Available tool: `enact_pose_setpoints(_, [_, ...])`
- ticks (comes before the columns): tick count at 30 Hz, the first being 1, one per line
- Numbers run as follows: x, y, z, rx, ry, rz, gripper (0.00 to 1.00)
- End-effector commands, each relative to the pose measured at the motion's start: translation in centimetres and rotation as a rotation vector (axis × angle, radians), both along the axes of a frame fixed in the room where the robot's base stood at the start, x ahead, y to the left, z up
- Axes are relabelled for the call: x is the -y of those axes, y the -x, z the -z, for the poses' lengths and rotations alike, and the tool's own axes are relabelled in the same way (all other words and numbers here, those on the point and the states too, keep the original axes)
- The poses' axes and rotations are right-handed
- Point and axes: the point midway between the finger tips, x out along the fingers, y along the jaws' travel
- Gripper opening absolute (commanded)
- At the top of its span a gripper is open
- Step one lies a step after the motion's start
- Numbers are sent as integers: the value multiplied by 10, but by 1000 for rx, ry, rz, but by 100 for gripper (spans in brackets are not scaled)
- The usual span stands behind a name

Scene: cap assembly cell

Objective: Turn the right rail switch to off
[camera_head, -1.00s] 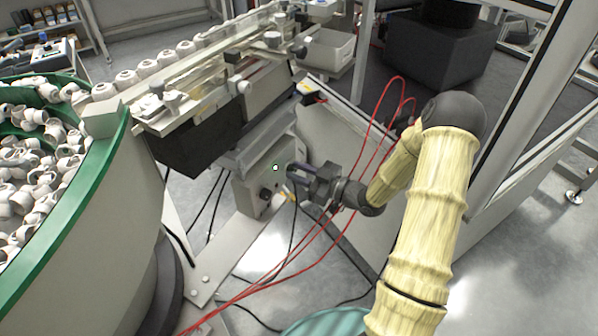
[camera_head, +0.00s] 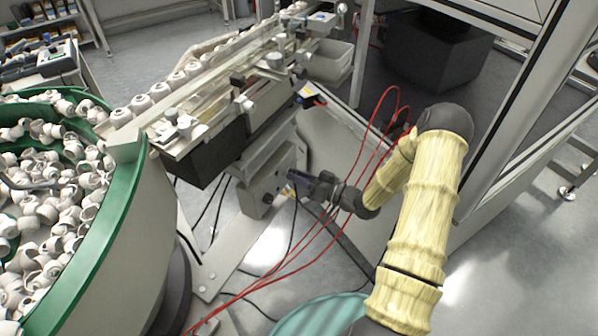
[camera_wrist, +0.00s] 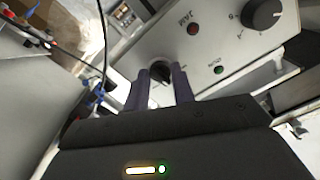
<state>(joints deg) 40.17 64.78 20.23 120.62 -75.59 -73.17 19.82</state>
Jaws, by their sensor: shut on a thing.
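The rail control box (camera_head: 258,192) is a pale grey box below the rail in the head view; its panel (camera_wrist: 217,38) fills the upper part of the wrist view. A small black switch knob (camera_wrist: 159,70) sits on this panel, between the fingertips of my gripper (camera_wrist: 160,77). My gripper, also in the head view (camera_head: 290,183), is shut on this knob. The fingers hide part of the knob, and I cannot read its setting. A larger black dial (camera_wrist: 262,14), a red lamp (camera_wrist: 194,28) and a green lamp (camera_wrist: 219,70) are on the same panel.
A green-rimmed bowl feeder (camera_head: 118,205) full of white caps stands at the left. The rail (camera_head: 215,100) with caps runs above the box. Red cables (camera_head: 300,245) and black cables hang around my arm. A glass enclosure stands at the right.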

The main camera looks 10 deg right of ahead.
Motion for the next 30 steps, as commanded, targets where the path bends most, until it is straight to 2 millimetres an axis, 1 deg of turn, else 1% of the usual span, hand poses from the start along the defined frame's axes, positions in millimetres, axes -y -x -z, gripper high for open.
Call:
enact_pose_setpoints(7, [0,1,0,-65,-59,0,2])
enact_pose_setpoints(20, [0,1,1,-75,-70,0,2])
enact_pose_setpoints(21, [0,1,1,-75,-70,0,29])
enact_pose_setpoints(24, [0,1,1,-75,-70,0,47])
enact_pose_setpoints(30, [0,0,0,-73,-70,1,47])
